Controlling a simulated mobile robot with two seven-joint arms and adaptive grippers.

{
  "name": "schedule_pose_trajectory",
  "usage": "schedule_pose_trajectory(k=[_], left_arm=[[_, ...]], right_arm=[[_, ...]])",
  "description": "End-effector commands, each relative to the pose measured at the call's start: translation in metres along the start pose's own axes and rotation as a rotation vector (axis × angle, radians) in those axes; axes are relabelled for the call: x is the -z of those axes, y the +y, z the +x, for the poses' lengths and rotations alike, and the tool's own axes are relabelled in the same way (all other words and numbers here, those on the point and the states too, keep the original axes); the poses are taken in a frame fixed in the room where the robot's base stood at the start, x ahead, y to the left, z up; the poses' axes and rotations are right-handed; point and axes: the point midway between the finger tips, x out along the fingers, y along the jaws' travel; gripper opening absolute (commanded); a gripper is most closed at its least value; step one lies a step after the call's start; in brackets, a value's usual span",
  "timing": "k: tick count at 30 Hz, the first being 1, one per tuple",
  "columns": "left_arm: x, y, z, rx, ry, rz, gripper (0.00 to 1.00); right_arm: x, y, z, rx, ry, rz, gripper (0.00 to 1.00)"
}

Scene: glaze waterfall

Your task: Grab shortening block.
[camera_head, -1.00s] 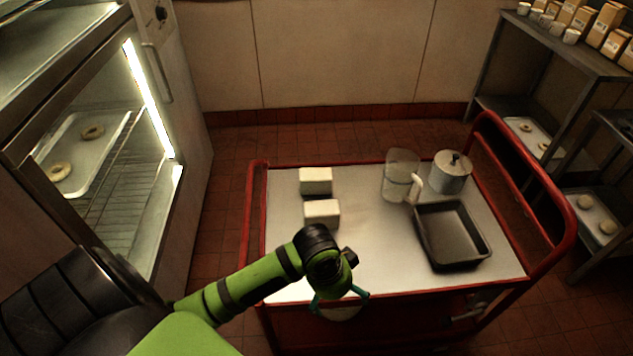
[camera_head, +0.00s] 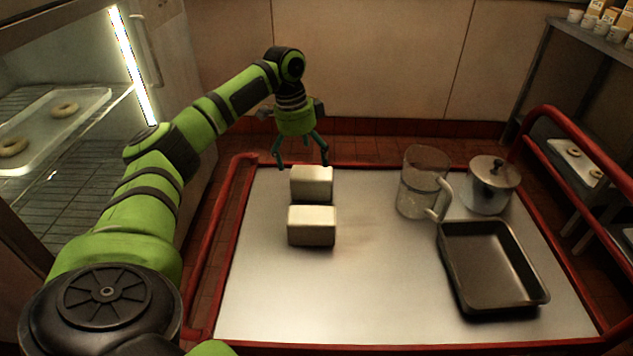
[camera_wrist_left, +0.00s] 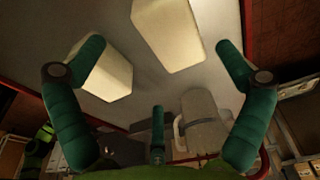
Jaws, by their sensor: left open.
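Two pale, cream-white blocks stand on the cart top in the head view, a far block (camera_head: 311,183) and a near block (camera_head: 312,226) just in front of it. Which one is the shortening is not marked. My left gripper (camera_head: 302,162) is open and empty, its fingers pointing down above the far block, near the cart's back edge. In the left wrist view, one block (camera_wrist_left: 168,32) lies ahead between the open fingers (camera_wrist_left: 156,45), and the other block (camera_wrist_left: 108,76) is beside the left finger. My right gripper is not in view.
The red-railed cart (camera_head: 370,290) also carries a clear jug (camera_head: 420,185), a lidded metal pot (camera_head: 490,188) and a dark baking pan (camera_head: 492,265) at right. Its front middle is clear. A lit glazing cabinet (camera_head: 60,110) with doughnuts stands at left.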

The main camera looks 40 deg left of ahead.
Motion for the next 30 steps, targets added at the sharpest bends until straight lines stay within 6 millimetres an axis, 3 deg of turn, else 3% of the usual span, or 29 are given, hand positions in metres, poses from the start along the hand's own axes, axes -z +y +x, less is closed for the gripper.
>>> schedule_pose_trajectory(k=[15, 24, 25, 27, 30], left_arm=[[0.006, -0.004, 0.063, -0.001, 0.001, -0.001, 1.00], [0.006, -0.004, 0.068, 0.001, 0.001, -0.001, 1.00], [0.006, -0.004, 0.068, 0.001, 0.001, -0.001, 0.92], [0.006, -0.004, 0.068, 0.001, 0.001, -0.001, 0.64], [0.006, -0.004, 0.068, 0.000, 0.001, -0.001, 0.32]], right_arm=[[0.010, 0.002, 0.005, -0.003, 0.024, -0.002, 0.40], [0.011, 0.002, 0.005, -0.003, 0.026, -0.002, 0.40], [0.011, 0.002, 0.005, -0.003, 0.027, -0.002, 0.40], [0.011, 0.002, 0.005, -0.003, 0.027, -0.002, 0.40], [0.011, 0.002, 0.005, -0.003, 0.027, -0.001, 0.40]])
